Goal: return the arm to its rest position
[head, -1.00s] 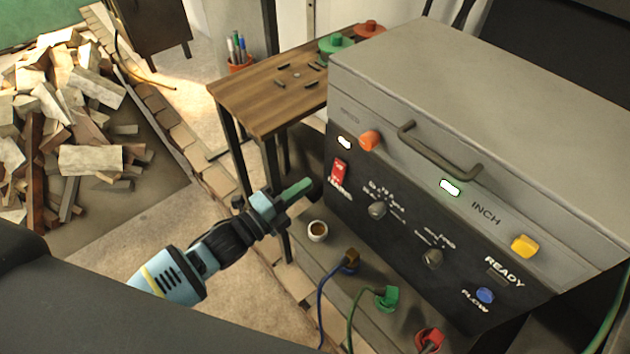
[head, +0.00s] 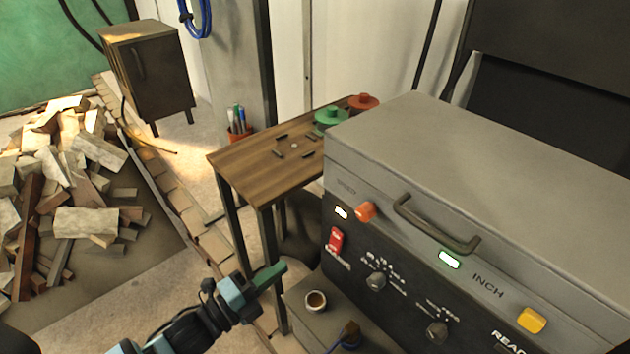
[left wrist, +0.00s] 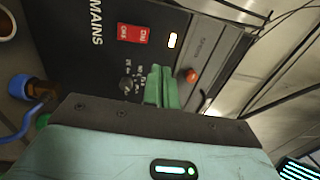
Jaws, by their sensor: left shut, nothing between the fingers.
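My left gripper (head: 268,277) shows low in the head view, left of the grey control box (head: 470,150). Its green fingers are together with nothing between them. They appear apart from the box in the head view. In the left wrist view the shut fingers (left wrist: 161,86) stand in front of the box's dark panel, with the red mains switch (left wrist: 133,35) beyond them. My left arm comes in from the bottom edge. My right gripper is in neither view.
A wooden table (head: 235,158) stands behind the gripper. A small cup (head: 316,301) sits right of the gripper on a ledge beside the box. A rubble pile (head: 85,222) lies at left, a dark cabinet (head: 150,75) at the back.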

